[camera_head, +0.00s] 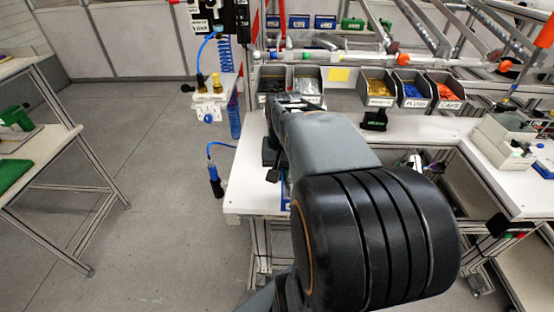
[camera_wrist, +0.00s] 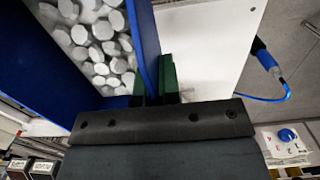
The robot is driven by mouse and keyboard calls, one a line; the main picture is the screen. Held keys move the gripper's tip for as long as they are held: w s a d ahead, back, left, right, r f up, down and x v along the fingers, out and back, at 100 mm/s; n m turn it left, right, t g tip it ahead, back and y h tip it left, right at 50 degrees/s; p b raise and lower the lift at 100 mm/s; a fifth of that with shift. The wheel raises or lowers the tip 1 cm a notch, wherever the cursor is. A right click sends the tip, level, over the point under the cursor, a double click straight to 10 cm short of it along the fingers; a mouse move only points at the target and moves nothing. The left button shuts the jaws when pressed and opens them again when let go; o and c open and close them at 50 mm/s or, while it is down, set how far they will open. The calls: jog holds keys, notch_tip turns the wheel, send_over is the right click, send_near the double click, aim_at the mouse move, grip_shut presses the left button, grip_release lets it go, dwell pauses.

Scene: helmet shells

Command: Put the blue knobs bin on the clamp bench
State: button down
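The blue bin (camera_wrist: 145,45) shows at the upper left of the wrist view, full of pale grey-white knobs (camera_wrist: 95,45). My gripper (camera_wrist: 158,85), with dark green fingers, is at the bin's near corner. A blue wall of the bin runs between the fingers, which look closed on it. In the head view my arm hides most of the gripper, and only a sliver of blue (camera_head: 286,190) shows beside it. A white bench (camera_head: 245,185) lies under and around the gripper. I cannot tell whether the bin touches it, or which bench is the clamp bench.
Grey bins with gold parts (camera_head: 379,86), blue parts (camera_head: 411,90) and red parts (camera_head: 446,88) line the bench's back. Two more grey bins (camera_head: 307,82) stand behind my gripper. A side table (camera_head: 45,150) with green items is at left. Open floor (camera_head: 160,200) lies between.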

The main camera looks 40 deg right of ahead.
jog(key=w+d+f, duration=0.1)
jog(key=w+f, duration=0.1)
jog(key=w, duration=0.1)
jog(key=w+d+f+p, duration=0.1)
jog(key=w+f, duration=0.2)
jog(key=w+d+f+p, duration=0.1)
jog(key=w+f, duration=0.2)
jog(key=w, duration=0.1)
jog(key=shift+d, duration=0.35)
jog(key=shift+w+d+f, duration=0.1)
jog(key=shift+w+f, duration=0.2)
jog(key=shift+f, duration=0.05)
jog(key=shift+f+p, duration=0.4)
jog(key=shift+f, duration=1.15)
jog(key=shift+f, duration=0.15)
jog(key=c, duration=1.3)
grip_release()
